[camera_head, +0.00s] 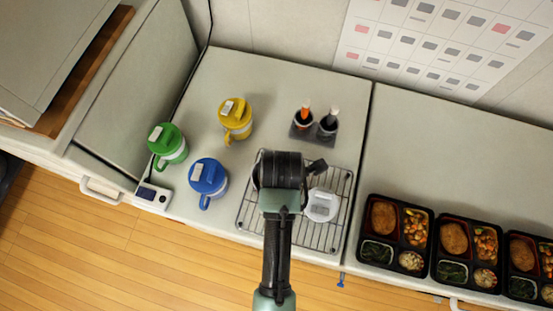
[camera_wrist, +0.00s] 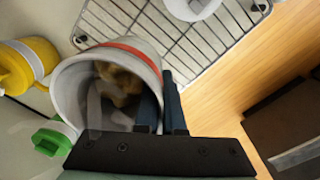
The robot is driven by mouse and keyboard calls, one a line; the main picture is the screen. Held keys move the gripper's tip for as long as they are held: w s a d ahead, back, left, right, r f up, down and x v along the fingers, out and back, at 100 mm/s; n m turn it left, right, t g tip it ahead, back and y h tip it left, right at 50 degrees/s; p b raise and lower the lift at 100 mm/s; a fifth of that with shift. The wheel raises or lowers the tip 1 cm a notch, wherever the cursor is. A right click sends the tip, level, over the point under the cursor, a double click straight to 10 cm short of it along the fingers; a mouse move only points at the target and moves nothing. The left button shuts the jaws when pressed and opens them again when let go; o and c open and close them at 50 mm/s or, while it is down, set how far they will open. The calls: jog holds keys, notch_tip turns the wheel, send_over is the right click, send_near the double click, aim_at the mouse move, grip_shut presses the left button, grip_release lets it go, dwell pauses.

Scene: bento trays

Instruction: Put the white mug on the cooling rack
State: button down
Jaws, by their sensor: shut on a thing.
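A white mug (camera_head: 321,205) with a grey patch on top appears on the right part of the wire cooling rack (camera_head: 243,222). Its pale edge shows at the top of the wrist view (camera_wrist: 193,10). My gripper (camera_wrist: 161,98) is shut on the wall of a pale, open cup (camera_wrist: 68,88) with an orange-red band. One finger is inside the cup and one outside. The cup looks tilted, with something brownish inside. In the head view my wrist hides the held cup, over the left part of the rack. I cannot tell whether the cup touches the rack.
Blue (camera_head: 208,178), green (camera_head: 168,146) and yellow (camera_head: 236,118) mugs stand left of the rack. A dark holder (camera_head: 313,131) with two items is behind it. A small device (camera_head: 153,196) sits at the front left. Bento trays (camera_head: 395,236) line the right counter.

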jog(key=shift+w+f, duration=0.1)
jog(key=shift+f, duration=2.9)
jog(key=shift+f, duration=0.15)
jog(key=c, duration=1)
grip_release()
